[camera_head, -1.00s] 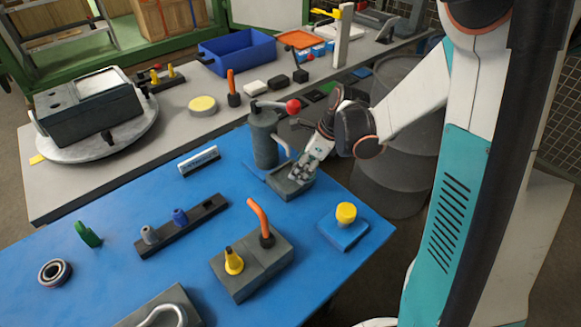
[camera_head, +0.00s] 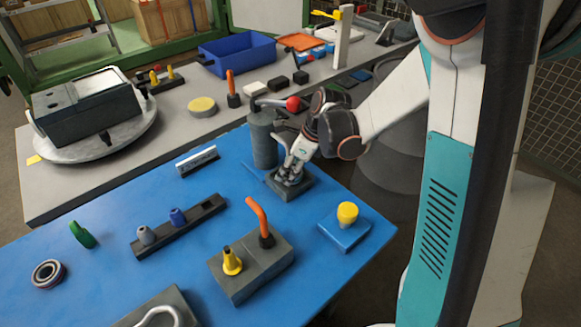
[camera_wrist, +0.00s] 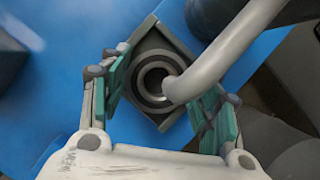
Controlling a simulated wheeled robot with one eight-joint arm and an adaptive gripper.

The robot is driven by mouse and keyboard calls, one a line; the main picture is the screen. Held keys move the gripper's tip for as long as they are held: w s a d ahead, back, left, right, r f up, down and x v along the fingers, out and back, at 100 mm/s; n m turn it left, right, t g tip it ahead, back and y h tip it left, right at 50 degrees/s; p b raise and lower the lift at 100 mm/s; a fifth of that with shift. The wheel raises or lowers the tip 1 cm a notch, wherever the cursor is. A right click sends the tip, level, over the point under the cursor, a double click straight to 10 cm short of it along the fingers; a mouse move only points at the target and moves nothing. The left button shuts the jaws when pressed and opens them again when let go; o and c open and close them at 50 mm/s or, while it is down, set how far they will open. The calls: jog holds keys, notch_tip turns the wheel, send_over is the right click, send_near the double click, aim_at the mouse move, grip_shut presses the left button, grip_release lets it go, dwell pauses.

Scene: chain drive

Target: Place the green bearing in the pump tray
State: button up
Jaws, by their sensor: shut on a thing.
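My gripper (camera_head: 289,178) is down at the grey square pump tray (camera_head: 303,190), beside the dark pump (camera_head: 264,140). In the wrist view its teal-padded fingers (camera_wrist: 165,85) stand either side of a round ring-shaped bearing (camera_wrist: 150,78) and are shut on it. The ring looks grey here; I cannot make out green on it. It lies within the outline of the tray (camera_wrist: 140,45); whether it rests on the tray floor I cannot tell. The pump's grey spout (camera_wrist: 225,50) covers part of the ring. In the head view my fingers hide the ring.
The spout passes close by my right finger. A green curved piece (camera_head: 82,234) and a dark ring (camera_head: 48,273) are at the left of the blue table. A yellow-knobbed block (camera_head: 345,232) and a grey block with an orange handle (camera_head: 258,222) stand nearer.

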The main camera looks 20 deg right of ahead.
jog(key=shift+s+f, duration=0.15)
jog(key=shift+f, duration=0.1)
jog(key=o, duration=1.4)
jog(key=shift+f, duration=0.1)
jog(key=shift+o, duration=0.2)
jog(key=shift+r+p, duration=0.45)
jog(key=shift+r, duration=0.25)
jog(key=shift+d+r+p, duration=0.15)
jog(key=shift+r+p, duration=0.3)
jog(key=shift+r, duration=0.15)
jog(key=s+d, duration=0.2)
jog(key=d, duration=0.1)
jog(key=s+d+p, duration=0.1)
jog(key=s+d, duration=0.2)
jog(key=s+d+p, duration=0.1)
jog(key=s+d, duration=0.1)
jog(key=d, duration=0.1)
jog(key=shift+s+d+f, duration=0.1)
jog(key=shift+s+d, duration=0.05)
jog(key=shift+d, duration=0.15)
